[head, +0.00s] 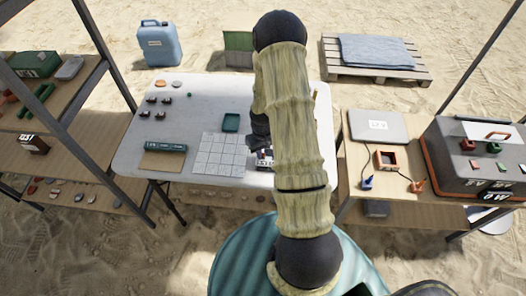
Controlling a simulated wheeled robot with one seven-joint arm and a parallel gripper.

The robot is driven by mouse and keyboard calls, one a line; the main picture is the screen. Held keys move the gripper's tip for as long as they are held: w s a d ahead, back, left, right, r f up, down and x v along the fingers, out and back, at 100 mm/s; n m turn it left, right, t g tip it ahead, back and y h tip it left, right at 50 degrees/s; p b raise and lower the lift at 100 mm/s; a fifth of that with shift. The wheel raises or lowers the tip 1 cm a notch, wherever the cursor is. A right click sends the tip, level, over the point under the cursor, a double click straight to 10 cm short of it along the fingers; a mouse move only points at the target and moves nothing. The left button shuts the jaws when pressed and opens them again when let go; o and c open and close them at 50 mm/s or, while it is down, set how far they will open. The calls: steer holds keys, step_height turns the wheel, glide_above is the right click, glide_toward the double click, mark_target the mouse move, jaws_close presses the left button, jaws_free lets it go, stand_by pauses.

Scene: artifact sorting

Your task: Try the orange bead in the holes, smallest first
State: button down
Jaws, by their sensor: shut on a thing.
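My gripper (261,141) points down over the right part of the white table, largely hidden behind my own arm. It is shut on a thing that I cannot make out. A dark block with pale markings (264,160) lies just below the gripper, partly covered by my arm. I cannot tell its holes at this size, nor whether the gripper touches it. I cannot pick out the orange bead. A small orange disc (160,83) lies at the table's back left.
The white table (225,95) also holds a pale grid mat (218,154), a green tray (231,122), a long dark green case (163,145) and several small dark pieces.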

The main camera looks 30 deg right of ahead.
steer(key=shift+w, duration=0.15)
steer(key=shift+d, duration=0.2)
steer(key=shift+a, duration=0.45)
steer(key=shift+s, duration=0.2)
steer(key=c, duration=1.3)
jaws_free()
steer(key=shift+o, duration=0.7)
steer(key=shift+f, duration=0.1)
steer(key=o, duration=0.3)
